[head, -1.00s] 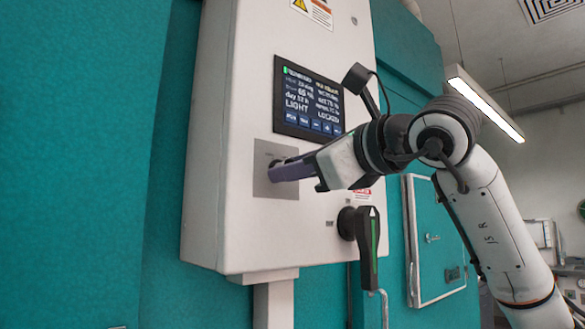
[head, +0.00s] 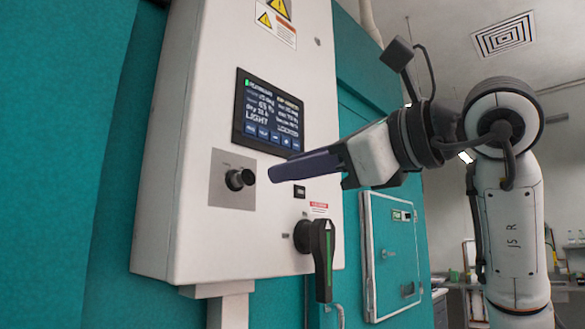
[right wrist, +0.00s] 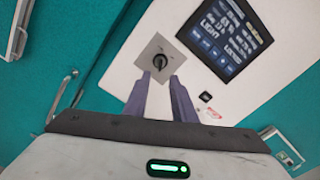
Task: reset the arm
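My right gripper (head: 275,174) comes in from the right in the head view, in front of a white control box (head: 210,110). Its two purple-grey fingers are apart and empty in the right wrist view (right wrist: 160,80). A small black knob (head: 240,179) sits on a grey square plate (head: 226,196) on the box. The fingertips are to the right of the knob in the head view and apart from it. The knob (right wrist: 160,62) shows beyond the gap between the fingertips in the right wrist view. My left gripper is not in view.
A dark display (head: 268,112) is above the knob. A black lever handle with a green stripe (head: 323,258) hangs below my right gripper. A teal chamber wall (head: 60,150) stands behind the box, and a teal door (head: 393,255) is to the right.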

